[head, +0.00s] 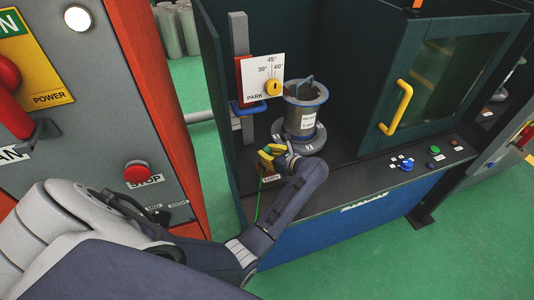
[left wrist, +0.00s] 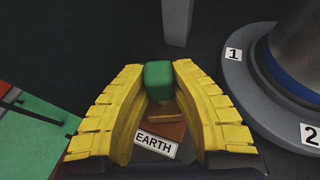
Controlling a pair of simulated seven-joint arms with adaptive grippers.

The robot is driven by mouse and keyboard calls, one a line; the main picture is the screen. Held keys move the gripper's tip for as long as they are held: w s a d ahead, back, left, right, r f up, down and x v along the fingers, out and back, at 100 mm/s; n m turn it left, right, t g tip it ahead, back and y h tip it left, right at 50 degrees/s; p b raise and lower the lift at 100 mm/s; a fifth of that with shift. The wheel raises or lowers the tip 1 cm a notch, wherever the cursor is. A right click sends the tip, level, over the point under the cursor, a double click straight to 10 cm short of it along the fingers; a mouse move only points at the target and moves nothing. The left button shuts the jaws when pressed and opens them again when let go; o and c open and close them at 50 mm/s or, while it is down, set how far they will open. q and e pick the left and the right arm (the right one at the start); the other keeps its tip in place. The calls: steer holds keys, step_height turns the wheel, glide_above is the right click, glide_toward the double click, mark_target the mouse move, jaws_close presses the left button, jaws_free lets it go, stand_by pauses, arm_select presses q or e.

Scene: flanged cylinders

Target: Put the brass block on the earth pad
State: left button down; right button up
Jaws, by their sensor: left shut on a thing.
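My left gripper (head: 269,153) is over the near left part of the machine's dark bench, its yellow fingers closed on a green-topped piece. In the left wrist view the green top (left wrist: 158,78) sits between the fingertips, with the brass block (left wrist: 163,112) showing below it. The brown earth pad (left wrist: 172,130) lies beneath, with a white EARTH label (left wrist: 157,144) on its near side. Block and pad overlap in this view; I cannot tell whether they touch. A thin green cable (head: 258,207) hangs below the gripper. My right gripper is not in view.
A grey flanged cylinder (head: 304,112) stands on a numbered round base (head: 308,140) just right of the gripper. Behind is a PARK dial plate (head: 262,78) on a post. A door with a yellow handle (head: 397,107) is at right, near several buttons (head: 405,164).

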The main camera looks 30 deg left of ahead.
arm_select(q)
steer(key=shift+f, duration=0.55)
stand_by(0.4)
steer(key=c, duration=1.2)
jaws_free()
step_height(320, 180, up, 10)
